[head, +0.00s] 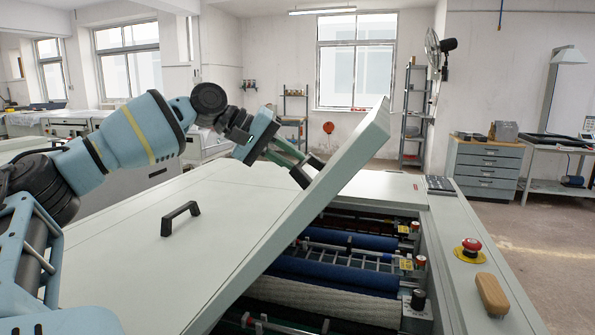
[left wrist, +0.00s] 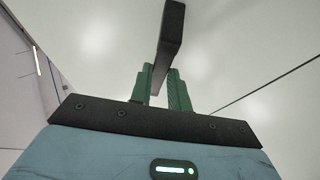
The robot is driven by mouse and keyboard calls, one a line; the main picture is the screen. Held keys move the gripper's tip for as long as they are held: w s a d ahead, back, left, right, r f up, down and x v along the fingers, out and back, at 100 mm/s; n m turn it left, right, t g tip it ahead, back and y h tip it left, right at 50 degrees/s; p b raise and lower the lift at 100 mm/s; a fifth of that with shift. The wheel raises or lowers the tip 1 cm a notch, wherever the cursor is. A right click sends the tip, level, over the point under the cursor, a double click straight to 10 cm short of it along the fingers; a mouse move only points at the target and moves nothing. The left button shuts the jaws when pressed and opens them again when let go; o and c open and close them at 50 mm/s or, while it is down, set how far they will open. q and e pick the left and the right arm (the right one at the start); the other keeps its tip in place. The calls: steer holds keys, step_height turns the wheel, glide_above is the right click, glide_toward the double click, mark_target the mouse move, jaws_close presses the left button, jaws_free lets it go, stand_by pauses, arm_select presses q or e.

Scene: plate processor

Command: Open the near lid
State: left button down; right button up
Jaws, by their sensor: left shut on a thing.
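The near lid (head: 325,180) is a pale grey-green panel, tilted up steeply with its right edge raised. Rollers (head: 345,240) show in the opening under it. My left gripper (head: 303,170) is at the upper part of the lid's top face, with its green fingers on a dark bar handle. In the left wrist view the fingers (left wrist: 163,75) are closed around the black handle (left wrist: 172,35), with the pale lid surface behind. A second black handle (head: 180,220) shows lower left; I cannot tell which panel carries it. My right gripper is not in view.
The machine's right rim (head: 455,250) carries a red stop button (head: 470,248), a wooden-backed brush (head: 492,293) and a dark keypad (head: 439,184). A grey drawer cabinet (head: 486,170) stands behind at right. The floor to the right is clear.

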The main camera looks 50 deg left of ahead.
arm_select(q)
steer(key=shift+n+t+h, duration=0.3)
steer(key=shift+t+h, duration=0.3)
steer(key=shift+h, duration=0.3)
steer(key=shift+s+a+r, duration=0.2)
steer(key=shift+s+a, duration=0.2)
steer(key=shift+a, duration=0.25)
steer(key=shift+s+a+r, duration=0.2)
steer(key=shift+s+a, duration=0.15)
steer(key=shift+a, duration=0.35)
steer(key=shift+s+a+r, duration=0.2)
steer(key=shift+s+a, duration=0.2)
steer(key=shift+a, duration=0.25)
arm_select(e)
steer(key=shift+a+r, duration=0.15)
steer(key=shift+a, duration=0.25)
arm_select(q)
steer(key=c, duration=1.3)
jaws_free()
steer(key=shift+w+d, duration=0.1)
steer(key=shift+f, duration=0.1)
